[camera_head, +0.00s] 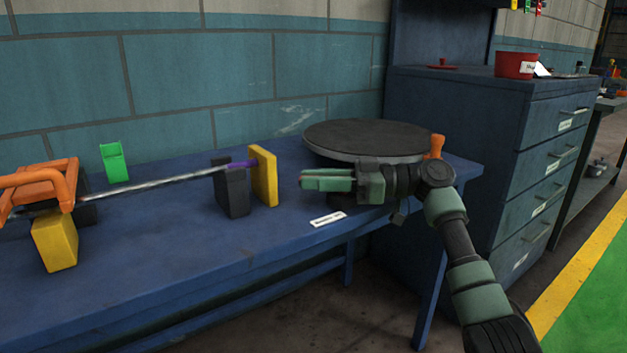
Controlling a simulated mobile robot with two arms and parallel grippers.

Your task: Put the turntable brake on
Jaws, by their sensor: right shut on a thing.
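The turntable (370,137) is a round, dark grey disc near the right end of the blue bench. An orange handle (436,146) stands upright at its right edge, partly behind my right wrist; I cannot tell if it is the brake. My right gripper (312,180) is in front of the turntable, its fingers pointing left. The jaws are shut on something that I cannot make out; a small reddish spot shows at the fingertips. The gripper and wrist hide the turntable's front underside. My left gripper is out of view.
Left on the blue bench (150,250) are a metal rod (150,185) with an orange handle (40,180), yellow blocks (264,176), a dark block (232,190) and a green piece (114,162). A label (328,219) lies near the front edge. A drawer cabinet (480,130) stands right.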

